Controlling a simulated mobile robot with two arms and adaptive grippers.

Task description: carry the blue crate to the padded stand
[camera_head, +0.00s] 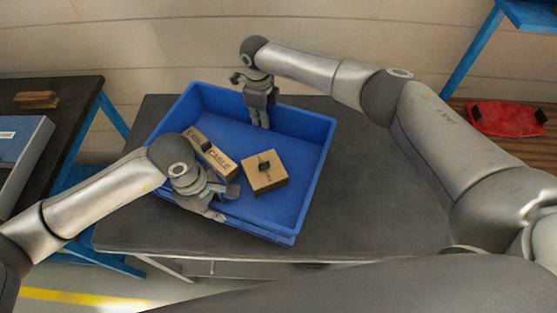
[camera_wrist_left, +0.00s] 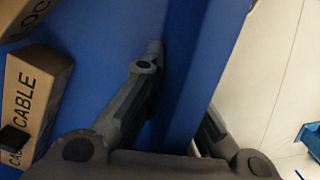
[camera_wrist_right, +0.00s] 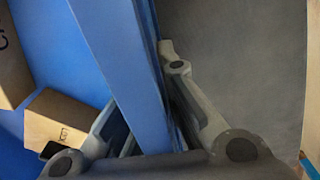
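The blue crate (camera_head: 314,128) sits on a dark-topped table (camera_head: 370,215). It holds a long cardboard box marked CABLE (camera_head: 218,162) and a squarer cardboard box (camera_head: 265,180). My left gripper (camera_head: 215,200) is at the near-left wall, which also shows in the left wrist view (camera_wrist_left: 205,65). One finger is inside and one outside, shut on that wall. My right gripper (camera_head: 262,120) is shut on the far wall, seen in the right wrist view (camera_wrist_right: 118,60). Rims hide part of one finger in each wrist view. I cannot make out a padded stand.
A dark bench (camera_head: 65,115) at left bears a brown block (camera_head: 36,99) and a grey-blue case (camera_head: 25,150). A blue-framed wooden shelf at right holds a red padded item (camera_head: 507,118). A wall stands behind. Yellow floor tape (camera_head: 80,297) shows at lower left.

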